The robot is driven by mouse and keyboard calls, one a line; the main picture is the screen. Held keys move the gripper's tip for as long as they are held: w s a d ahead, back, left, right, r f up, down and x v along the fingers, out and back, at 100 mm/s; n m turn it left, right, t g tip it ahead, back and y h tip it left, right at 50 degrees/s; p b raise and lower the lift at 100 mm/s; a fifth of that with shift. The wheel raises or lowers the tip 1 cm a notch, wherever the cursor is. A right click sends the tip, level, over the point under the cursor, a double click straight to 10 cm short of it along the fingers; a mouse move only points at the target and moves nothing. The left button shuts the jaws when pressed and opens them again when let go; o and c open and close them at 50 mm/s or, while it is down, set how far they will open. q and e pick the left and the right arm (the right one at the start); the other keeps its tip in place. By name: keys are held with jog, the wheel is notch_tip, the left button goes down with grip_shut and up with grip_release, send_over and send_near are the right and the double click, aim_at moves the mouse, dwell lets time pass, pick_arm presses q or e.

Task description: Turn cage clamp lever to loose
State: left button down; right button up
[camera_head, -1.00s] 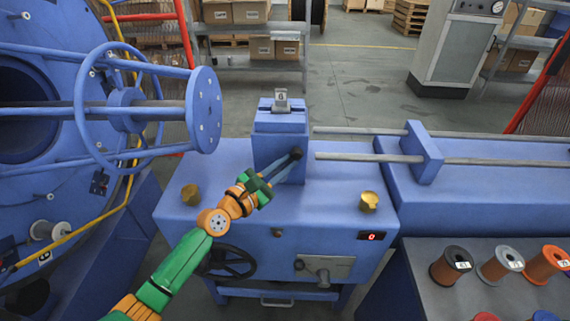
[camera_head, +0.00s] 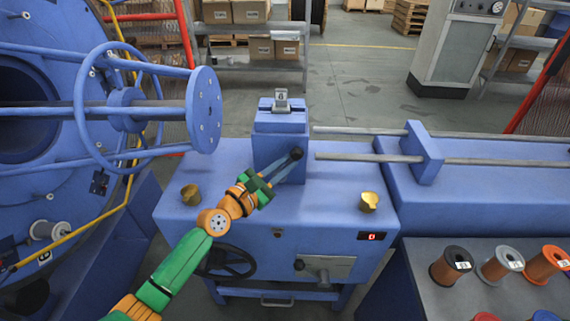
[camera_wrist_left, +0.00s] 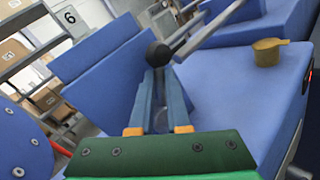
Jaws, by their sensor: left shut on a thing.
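The clamp lever shows as a black ball knob (camera_head: 296,153) at the front right of the blue block (camera_head: 280,145) on the blue machine's top. Its shaft is mostly hidden, so I cannot tell its angle. My left gripper (camera_head: 290,160) reaches up from the lower left, its two blue fingers closed on the lever by the knob. In the left wrist view the fingertips (camera_wrist_left: 158,68) meet just below the knob (camera_wrist_left: 158,54). My right gripper is in neither view.
A red display (camera_head: 371,237) and a dark handwheel (camera_head: 228,262) are on the front. The blue cage (camera_head: 206,110) is at left. Several spools (camera_head: 451,266) stand at lower right.

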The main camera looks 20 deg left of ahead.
pick_arm(q)
jog(key=shift+r, duration=0.35)
jog(key=a+n+t+b, duration=0.1)
jog(key=n+t+b, duration=0.1)
jog(key=b, duration=0.3)
jog(key=s+a+n+t+y+b, duration=0.1)
jog(key=a+n+t+b, duration=0.1)
jog(key=n+b, duration=0.2)
jog(key=a+f+n+t+y+b, duration=0.1)
jog(key=n+t+b, duration=0.1)
jog(key=n+b, duration=0.2)
jog(key=shift+s+a+b, duration=0.15)
jog(key=shift+b, duration=0.75)
jog(key=shift+s+a+f+n+t+y+b, duration=0.1)
jog(key=shift+a+n+t+y+b, duration=0.15)
jog(key=shift+n+t+y+b, duration=0.45)
jog(key=shift+s+a+f+n+t+y+b, duration=0.1)
jog(key=shift+a+n+t+y+b, duration=0.15)
jog(key=shift+n+y+b, duration=0.85)
jog(key=shift+n+h+p, duration=0.3)
jog(key=shift+n+p, duration=0.1)
jog(key=shift+w, duration=0.1)
